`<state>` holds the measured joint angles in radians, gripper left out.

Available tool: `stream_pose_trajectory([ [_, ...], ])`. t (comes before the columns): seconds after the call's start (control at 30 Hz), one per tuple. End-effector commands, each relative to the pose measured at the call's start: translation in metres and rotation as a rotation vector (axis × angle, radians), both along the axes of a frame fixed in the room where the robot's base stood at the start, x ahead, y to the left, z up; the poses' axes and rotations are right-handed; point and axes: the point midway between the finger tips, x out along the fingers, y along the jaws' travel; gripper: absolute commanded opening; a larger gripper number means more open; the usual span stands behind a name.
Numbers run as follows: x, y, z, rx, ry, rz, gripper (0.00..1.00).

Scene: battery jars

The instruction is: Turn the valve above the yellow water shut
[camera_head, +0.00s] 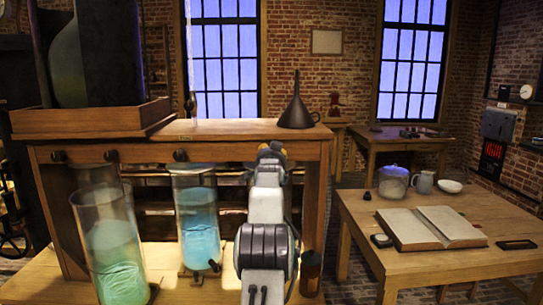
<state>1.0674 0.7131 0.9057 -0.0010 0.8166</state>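Three dark round valve knobs sit along the front of the wooden bench: a left one (58,156), a middle one (111,156) and a right one (181,155). Below the right one stands a glass jar of blue water (198,222). A jar of green water (114,250) stands nearer, at lower left, and partly hides another glass behind it. No water shows as clearly yellow; a large vessel (68,65) at upper left has a dull yellow-green tint. My gripper (271,150) is raised right of the right knob, apart from it; my arm hides its fingers.
A dark funnel (297,108) stands on the bench top's right end. A brown cylinder (311,272) stands right of my arm. The table (450,265) at right holds an open book (432,228), a lidded glass jar (393,182), a jug and a bowl. Floor shows between bench and table.

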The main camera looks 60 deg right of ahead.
Motion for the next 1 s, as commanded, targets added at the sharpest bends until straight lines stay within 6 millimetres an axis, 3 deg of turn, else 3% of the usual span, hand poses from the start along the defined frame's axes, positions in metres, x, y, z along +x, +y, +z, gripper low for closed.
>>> stream_pose_trajectory([
  [0.2,-0.0004,0.0006,0.0060,-0.012,-0.005,0.000,0.02],
  [0.23,-0.0003,0.0006,0.0061,-0.012,-0.005,0.000,0.36],
  [0.5,-0.0002,0.0004,0.0033,-0.007,-0.002,0.000,0.60],
  [1.0,-0.0032,0.0059,0.0020,-0.002,0.001,0.000,0.61],
])
